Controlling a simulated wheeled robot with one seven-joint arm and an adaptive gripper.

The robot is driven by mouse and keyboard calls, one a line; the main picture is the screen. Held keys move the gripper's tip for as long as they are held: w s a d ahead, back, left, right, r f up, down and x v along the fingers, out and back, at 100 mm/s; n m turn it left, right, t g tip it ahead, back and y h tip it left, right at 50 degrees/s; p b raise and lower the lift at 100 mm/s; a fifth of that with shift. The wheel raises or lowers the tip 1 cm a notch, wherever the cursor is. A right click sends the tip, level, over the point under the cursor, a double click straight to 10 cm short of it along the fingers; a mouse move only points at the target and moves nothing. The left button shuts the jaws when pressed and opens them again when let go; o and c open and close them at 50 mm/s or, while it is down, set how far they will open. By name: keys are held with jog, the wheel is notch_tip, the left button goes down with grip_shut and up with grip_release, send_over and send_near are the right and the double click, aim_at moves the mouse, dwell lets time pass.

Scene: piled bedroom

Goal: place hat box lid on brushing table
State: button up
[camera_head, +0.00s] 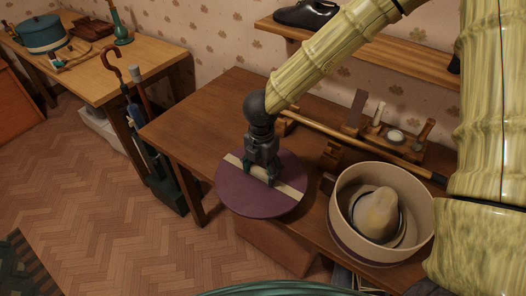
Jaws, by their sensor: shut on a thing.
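The hat box lid (235,198) is a round purple disc with a cream band across its top. My gripper (264,178) comes down from above and is shut on the lid near its middle, at the band. The lid is over the front left edge of the dark wooden table (192,112), partly overhanging the floor. I cannot tell whether it touches the tabletop. The open hat box (345,225), cream with a purple base, stands to the right on the same table. A light hat (376,212) lies inside it.
A long wooden stick (350,143) lies across the table behind my gripper. Several brushes and a small dish (395,136) stand at the back right. The table's left part is clear. An umbrella stand (165,190) is at its left. Another table (95,80) holds a teal pot (42,36).

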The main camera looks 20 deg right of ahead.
jog(key=w+d+p, duration=0.1)
jog(key=w, duration=0.2)
jog(key=w+d, duration=0.1)
jog(key=w, duration=0.2)
jog(key=w+d+p, duration=0.1)
jog(key=w, duration=0.2)
jog(key=shift+w+d+f+p, duration=0.15)
jog(key=shift+d+f+p, duration=0.1)
jog(key=shift+f+p, duration=0.6)
jog(key=shift+f, duration=1.35)
jog(key=shift+f, duration=0.1)
jog(key=o, duration=1)
jog(key=shift+o, duration=0.4)
notch_tip(320, 180, up, 12)
jog(key=b, duration=0.2)
